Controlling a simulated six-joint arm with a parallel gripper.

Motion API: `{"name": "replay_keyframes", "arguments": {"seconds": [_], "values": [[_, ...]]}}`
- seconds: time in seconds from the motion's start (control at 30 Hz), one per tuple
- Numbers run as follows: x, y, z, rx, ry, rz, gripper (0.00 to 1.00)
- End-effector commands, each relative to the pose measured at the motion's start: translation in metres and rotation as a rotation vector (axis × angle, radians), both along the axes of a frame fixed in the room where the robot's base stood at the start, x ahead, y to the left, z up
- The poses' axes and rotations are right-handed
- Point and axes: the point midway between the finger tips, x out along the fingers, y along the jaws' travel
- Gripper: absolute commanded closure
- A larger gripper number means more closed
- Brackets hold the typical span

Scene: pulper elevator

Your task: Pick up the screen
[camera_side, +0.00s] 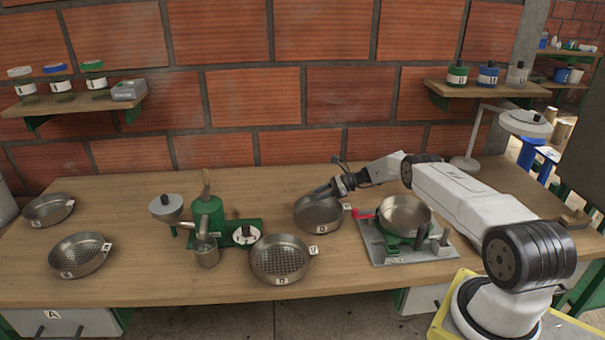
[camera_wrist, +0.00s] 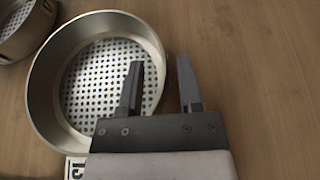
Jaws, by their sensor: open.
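A round metal screen (camera_side: 314,221) with a perforated floor and a raised rim stands on the table just left of the clamp stand. In the wrist view the same screen (camera_wrist: 92,85) fills the left half, with a white numbered tag at its lower edge. My gripper (camera_side: 325,189) is at this screen's rim in the side view. In the wrist view my gripper (camera_wrist: 160,64) is open and empty. One finger shows over the inside of the screen and the other outside it, with the right rim between them. Whether the fingers touch the rim cannot be told.
Another screen (camera_side: 280,260) stands close at front left, and two more (camera_side: 80,256) (camera_side: 48,210) at far left. A green hand mill (camera_side: 208,212) with a metal cup is left of my gripper. A metal pan (camera_side: 405,214) sits on a green clamp stand (camera_side: 395,242) at right.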

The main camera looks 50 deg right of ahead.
Motion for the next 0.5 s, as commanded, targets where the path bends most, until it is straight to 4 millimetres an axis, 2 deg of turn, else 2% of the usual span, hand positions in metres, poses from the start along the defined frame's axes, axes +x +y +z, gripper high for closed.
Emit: {"name": "replay_keyframes", "arguments": {"seconds": [0.03, 0.17, 0.5], "values": [[0.0000, 0.0000, 0.0001, 0.000, 0.000, 0.000, 0.58], [0.0000, -0.0002, 0.0002, 0.000, 0.000, 0.000, 0.99], [-0.0003, -0.0001, -0.0002, -0.001, 0.001, 0.000, 1.00]]}}
